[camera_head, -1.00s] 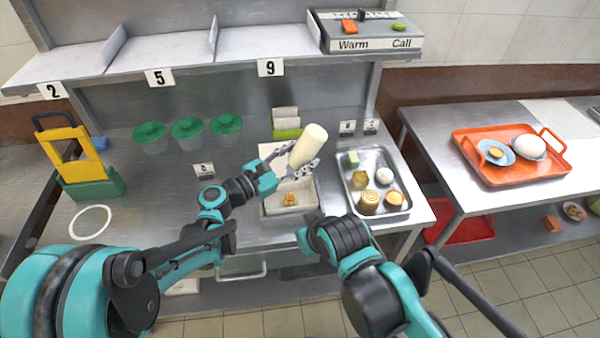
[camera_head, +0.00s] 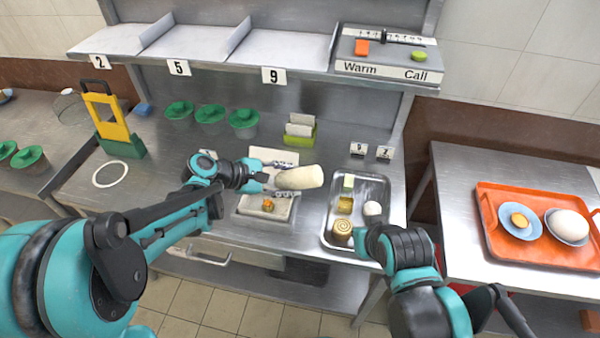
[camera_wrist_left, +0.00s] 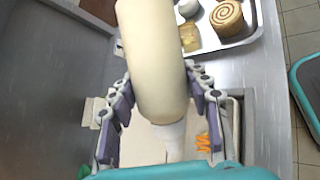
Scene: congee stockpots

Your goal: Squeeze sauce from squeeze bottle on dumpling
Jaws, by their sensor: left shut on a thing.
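My left gripper (camera_head: 280,179) is shut on a cream squeeze bottle (camera_head: 302,177), held above the white takeout box. In the head view the bottle lies nearly level, its wide end to the right. In the left wrist view the bottle (camera_wrist_left: 150,60) sits between the fingers, its narrow part toward the palm. The dumpling (camera_head: 268,205), small and orange-yellow, lies in the open box (camera_head: 250,206) below; it also shows at the lower right in the left wrist view (camera_wrist_left: 203,142). I see no sauce on it.
A metal tray (camera_head: 327,236) with several food pieces stands right of the box. Green-lidded containers (camera_head: 210,114) and a yellow-green grater-like tool (camera_head: 108,118) stand on the left. An orange tray (camera_head: 491,235) is on the right table. A shelf overhangs the back.

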